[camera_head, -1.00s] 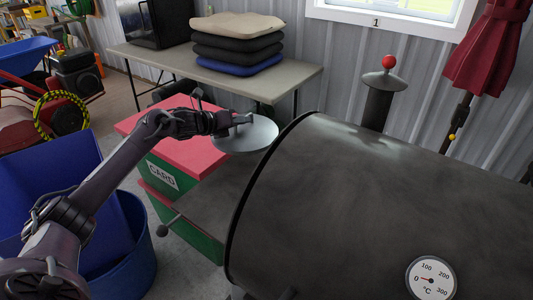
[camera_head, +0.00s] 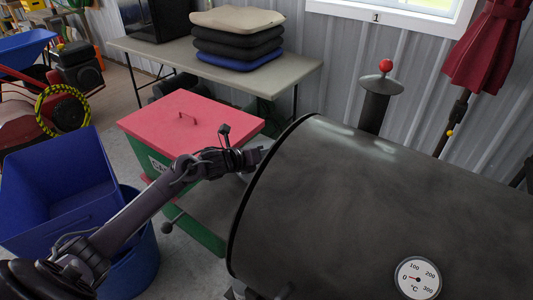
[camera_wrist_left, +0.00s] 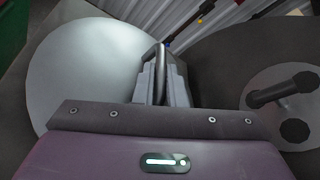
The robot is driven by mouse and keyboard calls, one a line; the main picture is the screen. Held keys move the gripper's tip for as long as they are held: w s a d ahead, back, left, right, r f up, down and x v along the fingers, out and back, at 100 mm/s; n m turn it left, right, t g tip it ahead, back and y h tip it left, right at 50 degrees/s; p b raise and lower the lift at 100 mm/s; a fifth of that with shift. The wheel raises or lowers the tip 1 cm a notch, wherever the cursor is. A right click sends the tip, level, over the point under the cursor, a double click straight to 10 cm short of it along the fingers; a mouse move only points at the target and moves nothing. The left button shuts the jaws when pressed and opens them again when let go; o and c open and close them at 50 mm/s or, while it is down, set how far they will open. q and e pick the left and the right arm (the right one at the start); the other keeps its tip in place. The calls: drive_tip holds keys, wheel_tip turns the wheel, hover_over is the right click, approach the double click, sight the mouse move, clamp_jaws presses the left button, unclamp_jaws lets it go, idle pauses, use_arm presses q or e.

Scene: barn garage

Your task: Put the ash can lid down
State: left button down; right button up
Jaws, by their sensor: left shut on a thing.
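My left gripper (camera_head: 258,156) is shut on the handle (camera_wrist_left: 160,70) of a round, pale grey metal lid (camera_wrist_left: 85,75). The lid fills the left and middle of the left wrist view. In the head view only a sliver of it shows below my gripper, at the left end of the dark barrel grill; the grill hides the rest. An ash can cannot be made out in these frames. My right gripper is not in view.
The barrel grill (camera_head: 350,200) stands close right of my left gripper. A green box with a red top (camera_head: 185,120) stands behind my arm. A blue crate (camera_head: 50,190) and blue tub (camera_head: 145,265) are at left. A table (camera_head: 290,75) stands behind.

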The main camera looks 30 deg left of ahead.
use_arm(q)
drive_tip(key=shift+d+f, duration=0.15)
drive_tip(key=shift+f, duration=0.15)
drive_tip(key=shift+f, duration=0.15)
drive_tip(key=c, duration=1.5)
unclamp_jaws()
drive_tip(key=shift+s, duration=0.1)
drive_tip(key=shift+r, duration=0.3)
drive_tip(key=v, duration=1.1)
drive_tip(key=shift+s+f, duration=0.1)
drive_tip(key=shift+s, duration=0.35)
